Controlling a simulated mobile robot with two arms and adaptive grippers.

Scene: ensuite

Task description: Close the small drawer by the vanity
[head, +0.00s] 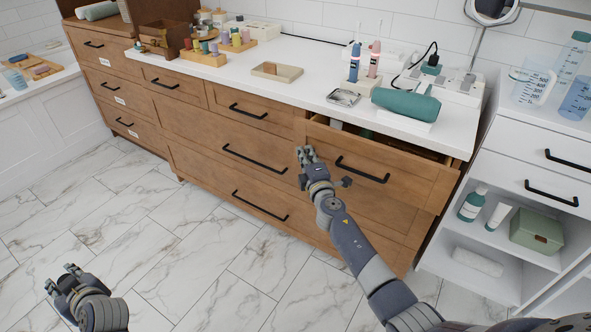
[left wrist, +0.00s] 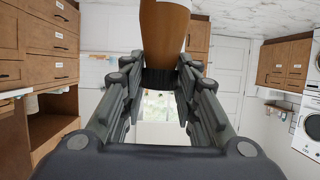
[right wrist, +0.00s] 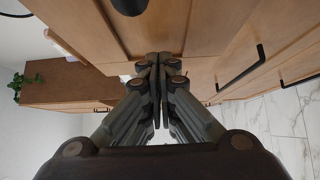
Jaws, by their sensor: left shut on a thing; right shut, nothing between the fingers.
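The small drawer (head: 410,189) at the right end of the wooden vanity stands partly open. Its front juts out below the white top, and its inside shows in part. Its black bar handle (head: 362,170) faces me. My right gripper (head: 304,152) is shut and empty beside the left edge of the drawer front, left of the handle. In the right wrist view its closed fingers (right wrist: 158,58) are close to wood; contact cannot be told. My left gripper (head: 60,278) is low over the floor, away from the vanity. In the left wrist view it is shut on a brown, dark-banded thing (left wrist: 165,35).
A teal hair dryer (head: 405,104), a small dish (head: 343,97) and two toothbrushes stand on the countertop (head: 300,95) above the drawer. A white shelf unit (head: 500,262) stands close on the right. The marble-tiled floor (head: 170,255) in front is clear.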

